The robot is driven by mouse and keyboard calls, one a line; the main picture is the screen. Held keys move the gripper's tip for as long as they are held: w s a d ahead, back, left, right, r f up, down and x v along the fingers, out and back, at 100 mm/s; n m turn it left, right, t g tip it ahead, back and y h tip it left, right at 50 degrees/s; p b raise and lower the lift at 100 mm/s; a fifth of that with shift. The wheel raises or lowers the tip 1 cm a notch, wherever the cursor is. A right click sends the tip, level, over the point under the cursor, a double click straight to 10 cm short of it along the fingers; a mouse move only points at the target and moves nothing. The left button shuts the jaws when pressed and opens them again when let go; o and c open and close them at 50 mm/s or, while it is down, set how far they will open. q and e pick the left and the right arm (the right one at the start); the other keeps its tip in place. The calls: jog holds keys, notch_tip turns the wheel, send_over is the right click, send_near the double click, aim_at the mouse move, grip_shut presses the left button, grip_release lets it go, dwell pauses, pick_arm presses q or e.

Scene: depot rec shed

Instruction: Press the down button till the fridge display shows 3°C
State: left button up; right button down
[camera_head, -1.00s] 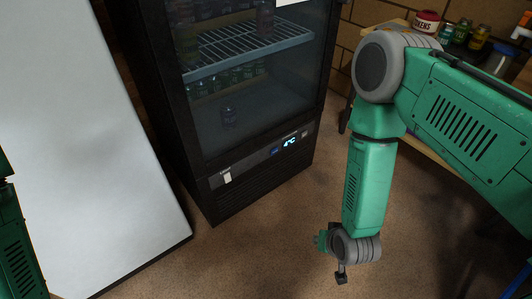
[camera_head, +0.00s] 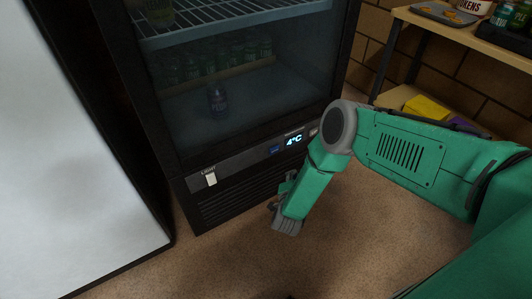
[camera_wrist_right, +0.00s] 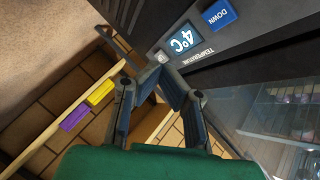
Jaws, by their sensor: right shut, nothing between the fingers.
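The black glass-door fridge (camera_head: 240,170) has a lit display (camera_head: 294,141) on its lower panel reading 4°C. The blue down button (camera_head: 274,149) is just left of the display. In the right wrist view the display (camera_wrist_right: 183,40) also reads 4°C, and the blue button (camera_wrist_right: 219,14) is marked DOWN. My right gripper (camera_wrist_right: 158,66) is shut and empty, its fingertips in front of the panel beside a pale button (camera_wrist_right: 161,56) on the display's other side. It appears nearer that button than the blue one; contact cannot be told. My left gripper is out of view.
A light switch (camera_head: 211,179) is at the panel's left. A white board or door (camera_head: 75,150) stands left of the fridge. A wooden shelf (camera_head: 470,38) with cans and yellow and purple items stands at the right. The brown floor (camera_head: 240,265) in front is clear.

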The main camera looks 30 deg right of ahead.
aim_at(274, 150)
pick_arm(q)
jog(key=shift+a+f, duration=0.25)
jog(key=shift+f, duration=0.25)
pick_arm(e)
jog(key=shift+w+d+m, duration=0.25)
jog(key=shift+w+m, duration=0.05)
jog(key=shift+w, duration=0.2)
